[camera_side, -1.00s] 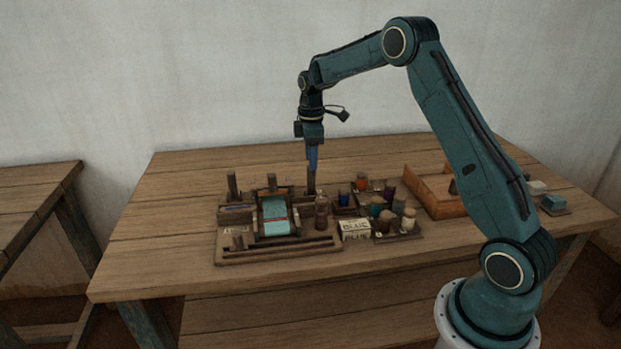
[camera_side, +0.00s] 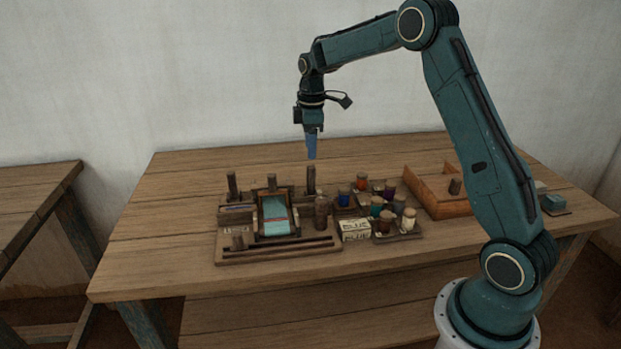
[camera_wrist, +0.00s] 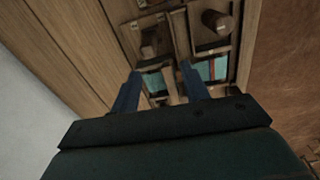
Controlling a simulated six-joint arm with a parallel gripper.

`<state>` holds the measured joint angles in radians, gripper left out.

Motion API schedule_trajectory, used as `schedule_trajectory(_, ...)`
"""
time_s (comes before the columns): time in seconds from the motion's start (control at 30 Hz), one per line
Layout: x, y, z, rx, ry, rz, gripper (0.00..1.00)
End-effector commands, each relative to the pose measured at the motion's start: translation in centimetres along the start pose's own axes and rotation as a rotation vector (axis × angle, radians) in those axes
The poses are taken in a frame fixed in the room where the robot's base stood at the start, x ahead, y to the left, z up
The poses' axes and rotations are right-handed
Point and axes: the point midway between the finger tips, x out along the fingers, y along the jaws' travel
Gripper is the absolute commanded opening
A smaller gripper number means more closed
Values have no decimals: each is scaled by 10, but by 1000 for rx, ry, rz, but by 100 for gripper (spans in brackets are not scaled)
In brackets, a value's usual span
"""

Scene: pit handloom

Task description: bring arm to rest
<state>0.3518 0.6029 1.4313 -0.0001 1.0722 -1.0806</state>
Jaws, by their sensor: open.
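My gripper (camera_side: 311,150) hangs pointing down in the side view, above the back right of the small loom (camera_side: 277,252) and clear of its pegs. In the wrist view its two blue fingers (camera_wrist: 160,92) stand apart with nothing held between them. The loom carries a light blue cloth (camera_side: 276,216) in a dark frame, and the cloth also shows beyond the fingers in the wrist view (camera_wrist: 205,70). Upright wooden pegs stand at its back, one of them (camera_side: 311,180) below my gripper.
A rack of coloured spools (camera_side: 376,209) stands right of the loom, with a card reading BLUE (camera_side: 355,230) in front. An open wooden tray (camera_side: 446,209) holds a dark peg. A small teal block (camera_side: 553,203) lies at the table's right. The table's left side (camera_side: 165,215) is bare.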

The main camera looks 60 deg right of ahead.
Motion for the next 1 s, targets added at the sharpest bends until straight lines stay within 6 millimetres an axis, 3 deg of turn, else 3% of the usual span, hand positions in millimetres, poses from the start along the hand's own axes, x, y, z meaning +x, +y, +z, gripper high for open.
schedule_trajectory(0.2,-46,-39,-3,79,32,46,45)
schedule_trajectory(0.5,-97,-100,3,201,87,100,45)
schedule_trajectory(1.0,-146,-206,35,403,208,159,45)
